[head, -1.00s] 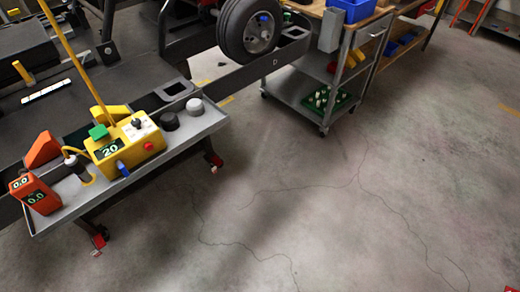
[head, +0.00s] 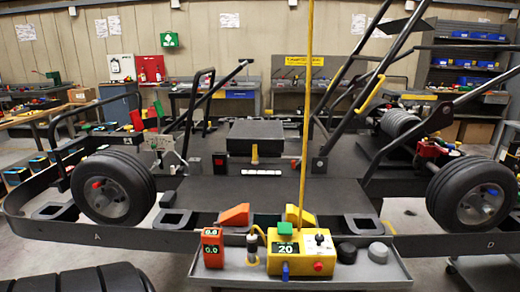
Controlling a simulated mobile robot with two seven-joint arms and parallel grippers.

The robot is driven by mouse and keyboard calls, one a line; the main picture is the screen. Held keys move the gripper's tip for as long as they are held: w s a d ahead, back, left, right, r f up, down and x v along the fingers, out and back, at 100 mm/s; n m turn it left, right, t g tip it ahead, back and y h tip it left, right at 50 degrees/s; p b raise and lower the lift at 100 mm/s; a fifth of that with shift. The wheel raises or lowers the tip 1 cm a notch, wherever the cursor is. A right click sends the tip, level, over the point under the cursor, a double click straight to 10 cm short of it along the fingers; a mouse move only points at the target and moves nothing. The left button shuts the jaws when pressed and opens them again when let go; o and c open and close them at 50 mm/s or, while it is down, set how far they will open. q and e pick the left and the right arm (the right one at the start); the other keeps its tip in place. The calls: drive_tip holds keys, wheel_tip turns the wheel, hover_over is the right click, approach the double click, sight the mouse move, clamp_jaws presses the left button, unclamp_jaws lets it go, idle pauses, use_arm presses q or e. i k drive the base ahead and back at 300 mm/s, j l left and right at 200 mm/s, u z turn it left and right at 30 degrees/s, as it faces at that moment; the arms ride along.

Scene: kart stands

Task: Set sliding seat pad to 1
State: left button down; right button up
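A black block-shaped pad (head: 255,137), which looks like the sliding seat pad, sits on the dark flat deck (head: 225,195) of the kart stand, near the middle of the head view. A short yellow upright piece (head: 254,154) stands just in front of it. A white strip with dark marks (head: 261,173) lies on the deck nearer to me; its marks are too small to read. Neither of my grippers is in view, and nothing is seen touching the pad.
A grey tray (head: 345,272) at the front holds a yellow box (head: 299,258) showing 20, an orange meter (head: 212,248) and two knobs. A tall yellow pole (head: 305,110) rises there. Wheels stand left (head: 112,187) and right (head: 470,192). Dark slanted bars (head: 372,85) rise at right.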

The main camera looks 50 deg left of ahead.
sight(256, 139)
drive_tip(key=u, duration=1.8)
drive_tip(key=j, duration=0.35)
drive_tip(key=u, duration=0.05)
